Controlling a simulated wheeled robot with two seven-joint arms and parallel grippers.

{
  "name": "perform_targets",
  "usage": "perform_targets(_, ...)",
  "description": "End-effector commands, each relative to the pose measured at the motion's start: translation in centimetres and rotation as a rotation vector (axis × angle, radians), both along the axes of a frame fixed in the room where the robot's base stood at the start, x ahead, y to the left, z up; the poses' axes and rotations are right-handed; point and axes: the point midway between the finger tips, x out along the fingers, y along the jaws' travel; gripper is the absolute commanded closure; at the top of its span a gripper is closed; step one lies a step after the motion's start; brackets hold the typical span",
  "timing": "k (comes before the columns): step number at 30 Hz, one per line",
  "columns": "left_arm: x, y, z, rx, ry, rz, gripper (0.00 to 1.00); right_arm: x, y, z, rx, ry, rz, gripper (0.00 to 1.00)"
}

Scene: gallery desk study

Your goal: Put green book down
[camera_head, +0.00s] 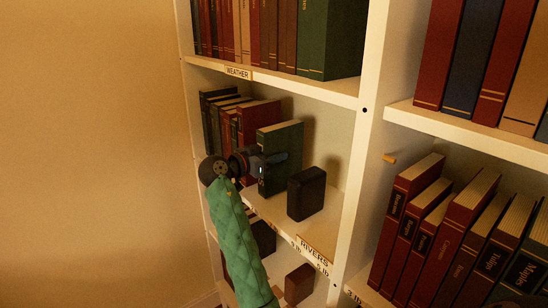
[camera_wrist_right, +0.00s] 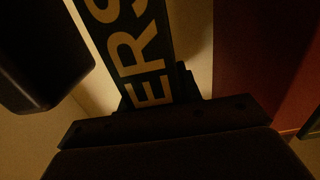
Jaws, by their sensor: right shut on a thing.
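The green book (camera_head: 284,143) is upright in the middle shelf bay, its spine facing out. My right gripper (camera_head: 272,161) is shut on it from the front, at the end of the green-sleeved arm. In the right wrist view, the book's dark spine (camera_wrist_right: 145,45) with gold letters "ERS" stands between the fingers. The book's lower edge is close to the shelf board; I cannot tell whether it touches. My left gripper is not in view.
A row of red and dark books (camera_head: 228,122) stands left of the green book. A dark block (camera_head: 307,193) stands close on its right. The shelf edge carries a "RIVERS" label (camera_head: 314,252). An upright panel (camera_head: 361,150) bounds the bay on the right.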

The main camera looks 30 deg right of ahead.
Motion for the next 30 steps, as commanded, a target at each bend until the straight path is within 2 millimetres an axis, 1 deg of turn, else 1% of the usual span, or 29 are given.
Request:
perform_targets(4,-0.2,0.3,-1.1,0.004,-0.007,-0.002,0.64,-0.1,0.0,-1.0,-0.002,-0.001,0.0,1.0)
perform_targets(7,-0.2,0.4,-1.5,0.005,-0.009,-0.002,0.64,-0.1,0.0,-1.4,-0.002,-0.003,0.0,1.0)
perform_targets(22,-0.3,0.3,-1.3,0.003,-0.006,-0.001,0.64,0.0,0.0,-1.6,-0.002,-0.003,0.0,1.0)
perform_targets(23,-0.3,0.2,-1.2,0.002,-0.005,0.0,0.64,0.0,0.0,-1.7,-0.001,-0.001,0.0,0.6)
perform_targets(24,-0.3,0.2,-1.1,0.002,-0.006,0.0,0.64,0.0,0.0,-1.7,-0.001,-0.001,0.0,0.52)
perform_targets(25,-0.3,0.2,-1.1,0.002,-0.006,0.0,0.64,0.0,0.0,-1.7,-0.001,-0.001,0.0,0.46)
perform_targets(26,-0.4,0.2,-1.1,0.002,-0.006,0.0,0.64,0.0,0.0,-1.7,-0.001,-0.001,0.0,0.44)
perform_targets(30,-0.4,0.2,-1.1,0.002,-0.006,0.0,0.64,0.0,0.0,-1.7,-0.001,-0.001,0.0,0.44)
